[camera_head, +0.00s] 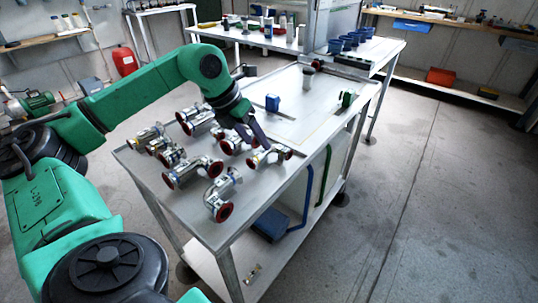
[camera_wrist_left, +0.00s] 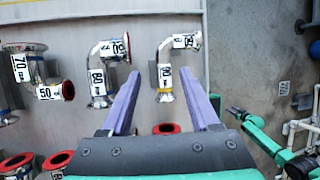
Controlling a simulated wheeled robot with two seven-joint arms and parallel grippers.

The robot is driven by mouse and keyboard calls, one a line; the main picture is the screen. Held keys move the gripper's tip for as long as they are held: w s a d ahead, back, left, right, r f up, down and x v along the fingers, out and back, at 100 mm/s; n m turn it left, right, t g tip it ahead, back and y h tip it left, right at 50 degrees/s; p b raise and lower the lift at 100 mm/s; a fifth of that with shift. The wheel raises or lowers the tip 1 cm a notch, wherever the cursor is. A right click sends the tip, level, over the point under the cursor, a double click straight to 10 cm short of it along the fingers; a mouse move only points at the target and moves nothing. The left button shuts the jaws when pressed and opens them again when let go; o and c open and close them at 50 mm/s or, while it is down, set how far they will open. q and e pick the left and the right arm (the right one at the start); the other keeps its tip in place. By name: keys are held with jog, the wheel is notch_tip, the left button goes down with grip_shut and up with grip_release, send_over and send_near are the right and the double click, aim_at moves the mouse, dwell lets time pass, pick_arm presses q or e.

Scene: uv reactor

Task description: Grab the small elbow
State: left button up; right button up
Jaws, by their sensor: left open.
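Several shiny metal pipe elbows with dark red flanges lie on the grey table. My left gripper (camera_head: 259,141) is above the table in the head view, open and empty, fingertips close to one elbow (camera_head: 264,158). In the left wrist view my purple fingers (camera_wrist_left: 160,72) are spread. A silver elbow (camera_wrist_left: 166,62) with a number label shows between and beyond them. Another elbow (camera_wrist_left: 101,70), labelled 80, is left of the fingers, and one labelled 70 and 50 (camera_wrist_left: 25,72) is farther left. I cannot tell the remaining gap to the elbow. Which elbow is the small one is unclear.
Another elbow (camera_head: 221,194) lies near the table's front corner, with more crowded at the left. A blue block (camera_head: 272,103) and a green part (camera_head: 347,98) stand farther back. The table (camera_head: 232,232) is clearer towards its far end; concrete floor (camera_head: 430,210) is open at right.

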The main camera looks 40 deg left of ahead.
aim_at(262, 151)
pick_arm(q)
jog(key=x, duration=0.4)
jog(key=shift+s+d+f, duration=0.1)
jog(key=shift+d, duration=0.1)
grip_shut()
